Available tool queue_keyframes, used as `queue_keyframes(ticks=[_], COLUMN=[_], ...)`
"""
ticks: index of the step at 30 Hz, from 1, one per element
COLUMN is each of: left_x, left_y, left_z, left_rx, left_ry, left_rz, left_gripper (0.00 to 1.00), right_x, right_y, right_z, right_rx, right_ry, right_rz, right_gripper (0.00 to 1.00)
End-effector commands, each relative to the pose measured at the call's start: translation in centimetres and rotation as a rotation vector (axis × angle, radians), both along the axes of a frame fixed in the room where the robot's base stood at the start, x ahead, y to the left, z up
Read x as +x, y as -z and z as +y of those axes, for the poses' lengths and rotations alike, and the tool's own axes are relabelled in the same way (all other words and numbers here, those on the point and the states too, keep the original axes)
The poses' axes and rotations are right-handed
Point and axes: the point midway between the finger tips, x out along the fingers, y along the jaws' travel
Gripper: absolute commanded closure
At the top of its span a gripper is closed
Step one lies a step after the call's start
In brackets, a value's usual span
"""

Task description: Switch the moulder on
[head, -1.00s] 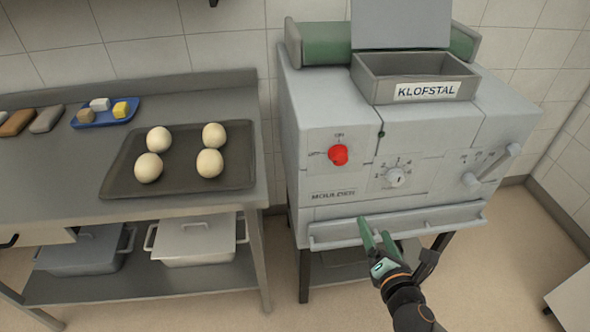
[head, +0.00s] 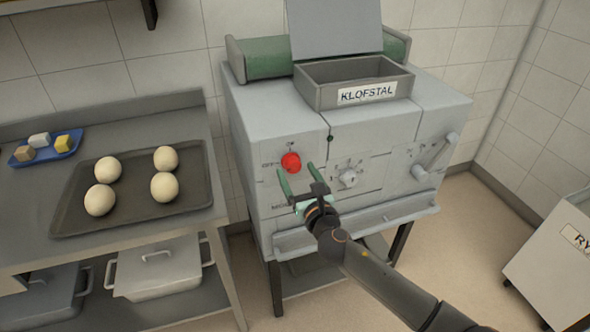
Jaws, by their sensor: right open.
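The moulder (head: 370,125) is a grey machine marked KLOFSTAL, on dark legs, with a hopper on top. Its red switch knob (head: 291,162) is on the left of the front face, with an OFF label to its left and another label above it. My right gripper (head: 296,174) is open in front of the panel. Its two green fingers point up, one to the lower left of the red knob and one to its lower right. I cannot tell whether they touch the panel. The gripper hides part of the lower label. My left gripper is not in view.
A grey dial (head: 348,178) and a lever (head: 420,172) are right of the knob. A ledge (head: 360,225) runs along the moulder's lower front. A steel table at left holds a dark tray (head: 70,222) of dough balls and a blue tray (head: 72,136). A white bin (head: 550,265) stands at right.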

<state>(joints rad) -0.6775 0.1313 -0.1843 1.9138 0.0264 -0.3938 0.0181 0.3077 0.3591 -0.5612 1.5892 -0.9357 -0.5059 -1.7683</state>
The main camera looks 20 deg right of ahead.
Motion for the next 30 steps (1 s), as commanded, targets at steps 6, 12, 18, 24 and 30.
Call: queue_keyframes(ticks=[6, 12, 18, 24, 30], left_x=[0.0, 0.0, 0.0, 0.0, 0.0], left_y=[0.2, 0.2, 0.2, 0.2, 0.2], left_z=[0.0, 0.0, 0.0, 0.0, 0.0], left_rx=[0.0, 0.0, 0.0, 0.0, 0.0], left_ry=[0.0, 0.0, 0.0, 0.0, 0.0], left_rz=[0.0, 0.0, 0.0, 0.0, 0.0], left_gripper=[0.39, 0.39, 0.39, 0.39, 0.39], right_x=[1.8, 2.0, 2.0, 2.0, 2.0], right_y=[0.0, 0.0, 0.0, 0.0, 0.0], right_z=[0.1, 0.1, 0.1, 0.1, 0.1], right_rx=[0.002, 0.002, 0.002, 0.001, 0.001], right_ry=[0.0, 0.0, 0.0, 0.0, 0.0], right_rz=[0.0, 0.001, 0.001, 0.001, 0.001], right_gripper=[0.18, 0.18, 0.26, 0.48, 0.71])
